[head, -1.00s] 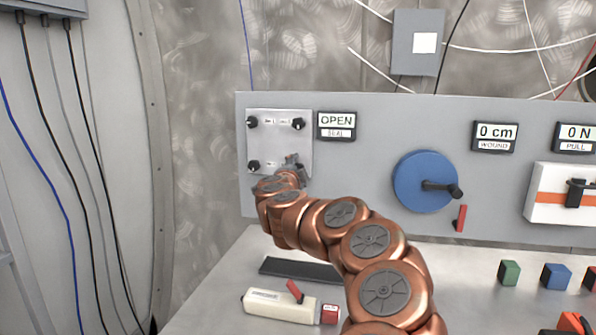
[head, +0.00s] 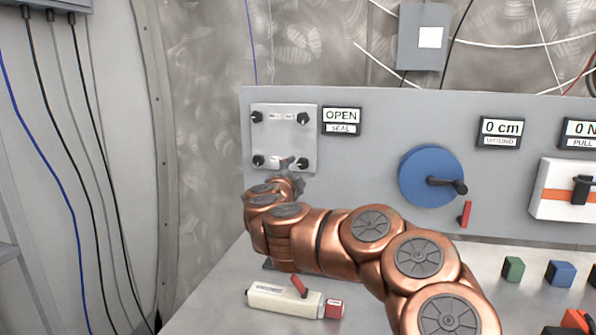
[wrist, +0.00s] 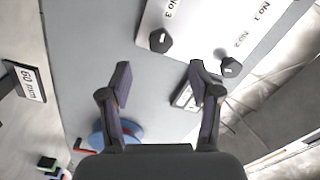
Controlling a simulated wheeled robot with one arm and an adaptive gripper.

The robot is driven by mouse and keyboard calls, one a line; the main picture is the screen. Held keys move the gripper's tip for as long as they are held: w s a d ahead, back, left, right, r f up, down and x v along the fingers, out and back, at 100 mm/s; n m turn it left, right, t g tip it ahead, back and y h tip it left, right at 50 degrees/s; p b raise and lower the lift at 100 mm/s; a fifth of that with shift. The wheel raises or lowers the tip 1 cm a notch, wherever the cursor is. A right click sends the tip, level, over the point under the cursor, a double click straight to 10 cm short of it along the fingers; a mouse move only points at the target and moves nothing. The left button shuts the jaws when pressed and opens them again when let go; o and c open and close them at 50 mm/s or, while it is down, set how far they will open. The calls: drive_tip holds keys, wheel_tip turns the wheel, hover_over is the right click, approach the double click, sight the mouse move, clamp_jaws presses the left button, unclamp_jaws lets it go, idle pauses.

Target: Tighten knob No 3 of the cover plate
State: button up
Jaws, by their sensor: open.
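The silver cover plate (head: 284,138) is on the grey panel, with a dark knob at each corner. Knob No 3 (wrist: 160,40) is black, with its "No 3" label beside it in the wrist view. It seems to be the plate's lower right knob (head: 303,166) in the head view. My gripper (wrist: 159,69) is open and empty. In the wrist view knob No 3 lies just beyond the gap between the fingertips, apart from both. Another knob (wrist: 230,67), by the "No 2" label, is beyond the right finger. In the head view my gripper is partly hidden by my wrist.
The seal display (head: 341,121) reads OPEN, right of the plate. Further right are a blue wheel (head: 430,176) with a crank and a 0 cm display (head: 500,131). A cream tool (head: 284,299) with a red switch lies on the bench near my arm.

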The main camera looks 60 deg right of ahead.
drive_tip(key=shift+v, duration=1.45)
